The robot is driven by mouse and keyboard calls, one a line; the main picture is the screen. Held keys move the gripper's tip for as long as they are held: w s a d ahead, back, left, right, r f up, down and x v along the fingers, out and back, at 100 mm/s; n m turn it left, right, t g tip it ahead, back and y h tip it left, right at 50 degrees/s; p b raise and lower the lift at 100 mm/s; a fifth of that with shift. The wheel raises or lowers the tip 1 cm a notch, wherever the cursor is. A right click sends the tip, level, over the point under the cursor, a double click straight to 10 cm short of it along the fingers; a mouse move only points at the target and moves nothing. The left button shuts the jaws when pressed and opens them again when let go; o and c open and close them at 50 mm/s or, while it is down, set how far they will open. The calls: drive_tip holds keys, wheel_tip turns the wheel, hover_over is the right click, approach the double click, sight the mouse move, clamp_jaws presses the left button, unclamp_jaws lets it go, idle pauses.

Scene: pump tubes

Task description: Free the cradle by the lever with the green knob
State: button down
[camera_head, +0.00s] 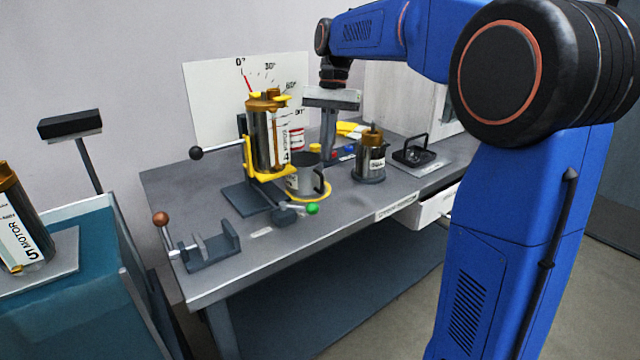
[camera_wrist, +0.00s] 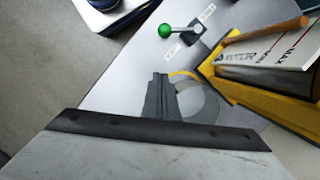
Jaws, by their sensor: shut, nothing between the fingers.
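The lever's green knob (camera_head: 312,208) is at the front right of the cradle's foot, low over the bench. In the wrist view the green knob (camera_wrist: 165,31) sits at the end of a short rod from a grey pivot block (camera_wrist: 195,30), between two small labels. The yellow cradle (camera_head: 247,155) stands on a dark base and holds a nearly upright metal cylinder (camera_head: 264,135); its yellow frame also shows in the wrist view (camera_wrist: 226,84). My gripper (camera_head: 328,158) points down, shut and empty, right of the cradle and behind the grey mug, apart from the green knob.
The grey mug (camera_head: 304,180) stands by a yellow ring close to the cradle. A second canister (camera_head: 370,160) stands to the right. A black-knobbed lever (camera_head: 196,153) sticks out left of the cradle. A clamp (camera_head: 212,248) sits at the front left. The angle board (camera_head: 205,95) stands behind.

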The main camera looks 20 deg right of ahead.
sight(300, 207)
drive_tip(key=x, duration=0.9)
drive_tip(key=shift+s+a+f, duration=0.1)
drive_tip(key=shift+s+a, duration=0.8)
drive_tip(key=shift+s, duration=0.25)
drive_tip(key=shift+s+a, duration=0.4)
drive_tip(key=shift+s, duration=0.1)
